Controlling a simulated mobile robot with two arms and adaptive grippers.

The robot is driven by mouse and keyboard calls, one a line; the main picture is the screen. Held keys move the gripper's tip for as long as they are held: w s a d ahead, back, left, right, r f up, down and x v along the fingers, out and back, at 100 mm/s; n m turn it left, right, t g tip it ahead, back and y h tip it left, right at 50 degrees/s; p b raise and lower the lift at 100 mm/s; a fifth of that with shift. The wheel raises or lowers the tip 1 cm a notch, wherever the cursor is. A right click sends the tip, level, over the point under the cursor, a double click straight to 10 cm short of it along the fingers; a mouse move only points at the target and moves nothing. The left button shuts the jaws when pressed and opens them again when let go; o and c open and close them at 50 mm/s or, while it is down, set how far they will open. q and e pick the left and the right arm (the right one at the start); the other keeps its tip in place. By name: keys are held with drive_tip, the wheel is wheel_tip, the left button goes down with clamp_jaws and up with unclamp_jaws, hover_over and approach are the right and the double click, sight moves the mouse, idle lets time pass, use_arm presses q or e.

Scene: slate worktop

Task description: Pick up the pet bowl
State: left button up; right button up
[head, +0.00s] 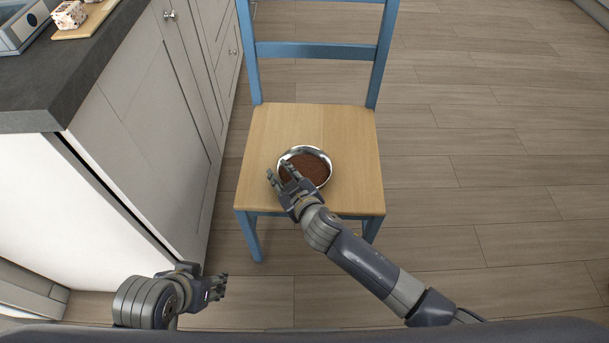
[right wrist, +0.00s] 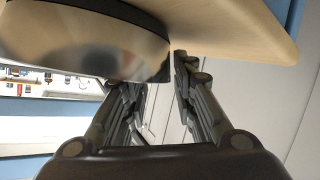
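The pet bowl (head: 323,157) is a round shiny metal bowl with reddish-brown food in it. It stands upright on the wooden chair seat. My right gripper (head: 279,170) is at the bowl's near left rim, fingers apart, one over the rim and one outside it. In the right wrist view the bowl's metal wall (right wrist: 85,55) fills the upper left and hides one fingertip. A gap shows between the fingers (right wrist: 160,85); I cannot tell whether either touches the bowl. My left gripper (head: 218,287) is low at the left, away from the chair, empty with fingers apart.
The blue-framed chair's wooden seat (head: 345,120) has bare room around the bowl, and its blue backrest (head: 318,50) rises behind. A dark worktop (head: 75,85) over pale cabinets (head: 150,120) stands at the left. Open wood floor (head: 490,150) lies at the right.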

drive_tip(key=shift+w, duration=0.15)
clamp_jaws()
drive_tip(key=shift+r, duration=0.1)
